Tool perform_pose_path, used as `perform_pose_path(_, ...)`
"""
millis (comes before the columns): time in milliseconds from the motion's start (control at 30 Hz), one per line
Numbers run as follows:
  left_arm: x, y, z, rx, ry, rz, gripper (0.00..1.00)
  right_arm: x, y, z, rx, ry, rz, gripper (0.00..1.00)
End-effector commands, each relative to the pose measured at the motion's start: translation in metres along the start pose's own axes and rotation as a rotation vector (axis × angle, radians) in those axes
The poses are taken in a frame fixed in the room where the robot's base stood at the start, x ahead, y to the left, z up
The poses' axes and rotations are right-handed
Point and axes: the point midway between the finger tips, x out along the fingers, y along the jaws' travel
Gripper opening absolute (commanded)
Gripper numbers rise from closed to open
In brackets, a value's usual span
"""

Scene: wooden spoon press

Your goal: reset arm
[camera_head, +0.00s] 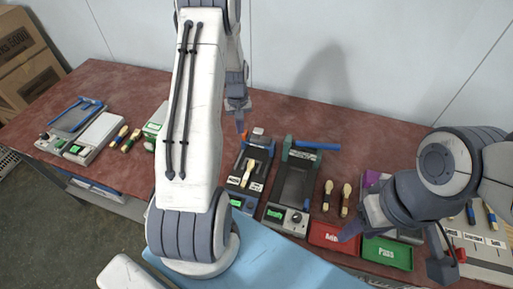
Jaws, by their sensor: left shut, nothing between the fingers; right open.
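My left arm rises through the middle of the head view. Its gripper (239,121) is shut and empty, pointing down above the back of the table. My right gripper (397,250) comes in from the right; it is open and empty, its fingers spread above the green tray (387,254) marked Pass. A wooden spoon (247,173) lies on a small dark device (257,153) just right of my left arm. Two more spoons with dark handles (328,188) lie side by side on the table, left of my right gripper.
A dark press-like device (294,184) with a blue handle stands mid-table. A red tray (325,234) sits beside the green one. Other devices (98,135) and spoons (121,132) are at the left. The reddish table (350,127) is bare along the back. Cardboard boxes (25,65) stand far left.

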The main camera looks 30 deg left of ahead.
Motion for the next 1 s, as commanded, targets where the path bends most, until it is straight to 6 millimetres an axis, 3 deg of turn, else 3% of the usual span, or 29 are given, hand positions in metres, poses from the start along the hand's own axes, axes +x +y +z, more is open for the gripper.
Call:
perform_pose_path(267,-0.003,0.005,0.002,0.014,0.002,0.001,0.0,0.001,0.0,0.0,-0.001,0.0,0.0,0.5)
perform_pose_path(367,-0.018,0.028,0.016,0.084,0.007,0.005,0.0,0.005,0.0,0.0,-0.001,0.0,0.0,0.5)
perform_pose_path(433,-0.037,0.055,0.038,0.173,0.012,0.011,0.0,0.009,0.001,0.001,-0.001,0.0,0.0,0.5)
perform_pose_path(567,-0.08,0.107,0.106,0.404,0.017,0.024,0.0,0.019,0.001,0.001,-0.001,0.0,0.0,0.5)
perform_pose_path(700,-0.12,0.137,0.202,0.684,0.017,0.042,0.0,0.03,0.002,0.002,-0.001,0.0,0.0,0.5)
perform_pose_path(800,-0.141,0.137,0.271,0.888,0.015,0.058,0.0,0.038,0.003,0.002,-0.001,0.0,0.0,0.5)
perform_pose_path(900,-0.153,0.121,0.329,1.075,0.011,0.073,0.0,0.044,0.003,0.002,-0.001,0.0,0.0,0.5)
perform_pose_path(1000,-0.158,0.099,0.37,1.224,0.005,0.085,0.0,0.049,0.004,0.003,-0.001,0.0,0.0,0.5)
